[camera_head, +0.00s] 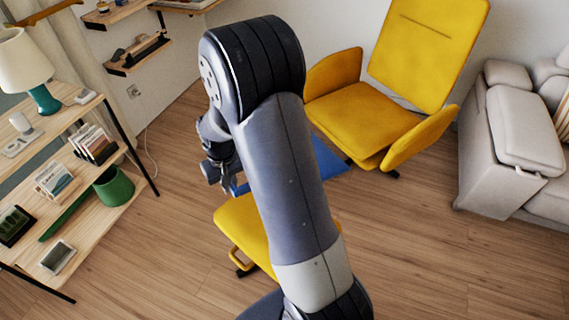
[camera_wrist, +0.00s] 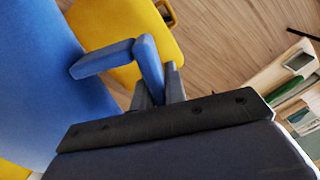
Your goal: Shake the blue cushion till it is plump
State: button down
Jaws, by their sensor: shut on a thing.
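The blue cushion (camera_head: 328,158) shows in the head view behind my arm, in front of the yellow armchair, with its middle hidden. In the wrist view the cushion (camera_wrist: 40,85) fills the left side as a flat blue face. A blue strap-like loop (camera_wrist: 105,57) reaches from it to my gripper (camera_wrist: 160,85), whose fingers are shut on it. The gripper (camera_head: 225,175) shows in part at the left of my arm in the head view. The cushion appears to hang above the floor, near the yellow footstool.
The yellow armchair (camera_head: 360,115) stands behind the cushion, and a yellow footstool (camera_head: 238,225) stands below it. A wooden shelf (camera_head: 75,195) with a lamp, books and a green pot is at left. A grey sofa (camera_head: 510,150) is at right. The floor (camera_head: 415,250) at front right is clear.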

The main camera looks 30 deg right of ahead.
notch_tip(320, 180, down, 4)
notch_tip(320, 180, up, 8)
jog(key=shift+f, duration=0.15)
notch_tip(320, 180, down, 7)
jog(key=shift+w+f, duration=0.15)
jog(key=shift+f, duration=0.05)
